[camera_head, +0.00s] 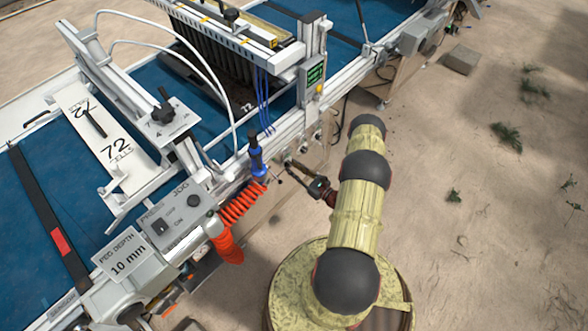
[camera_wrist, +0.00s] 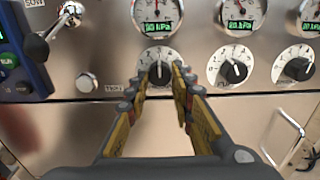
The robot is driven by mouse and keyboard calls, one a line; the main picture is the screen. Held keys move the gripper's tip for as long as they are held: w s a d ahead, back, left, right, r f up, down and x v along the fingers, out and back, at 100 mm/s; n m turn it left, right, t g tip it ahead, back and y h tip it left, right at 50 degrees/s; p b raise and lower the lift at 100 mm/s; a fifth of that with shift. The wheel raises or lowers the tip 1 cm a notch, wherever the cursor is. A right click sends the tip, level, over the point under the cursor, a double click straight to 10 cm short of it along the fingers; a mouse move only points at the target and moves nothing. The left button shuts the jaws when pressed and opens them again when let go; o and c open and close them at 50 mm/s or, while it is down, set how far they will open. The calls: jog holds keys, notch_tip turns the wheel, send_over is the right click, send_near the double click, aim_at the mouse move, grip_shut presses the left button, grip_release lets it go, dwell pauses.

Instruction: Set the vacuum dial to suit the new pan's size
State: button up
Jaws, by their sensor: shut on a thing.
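In the wrist view, a round white dial (camera_wrist: 146,55) with a dark knob sits on a steel panel under a gauge (camera_wrist: 157,14). My gripper (camera_wrist: 168,72) is shut on this knob, and its fingertips cover part of it. The dial's setting and small marks cannot be read. In the head view my gripper (camera_head: 318,187) is at the seeder's side, and the dial face is hidden. A white plate marked "72 CELLS" (camera_head: 120,172) lies on the seeder at left. I cannot tell whether it describes the new pan.
Two similar dials, a middle one (camera_wrist: 235,70) and a right one (camera_wrist: 297,66), sit beside the gripped dial. A toggle lever (camera_wrist: 62,20) and a blue box with buttons (camera_wrist: 18,55) are at left. A red coiled hose (camera_head: 238,208) hangs near my gripper. Sandy ground right is mostly clear.

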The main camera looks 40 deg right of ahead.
grip_shut()
jog(key=shift+m, duration=0.3)
jog(key=shift+m+b, duration=0.95)
jog(key=shift+m, duration=1.55)
jog(key=o, duration=0.7)
grip_release()
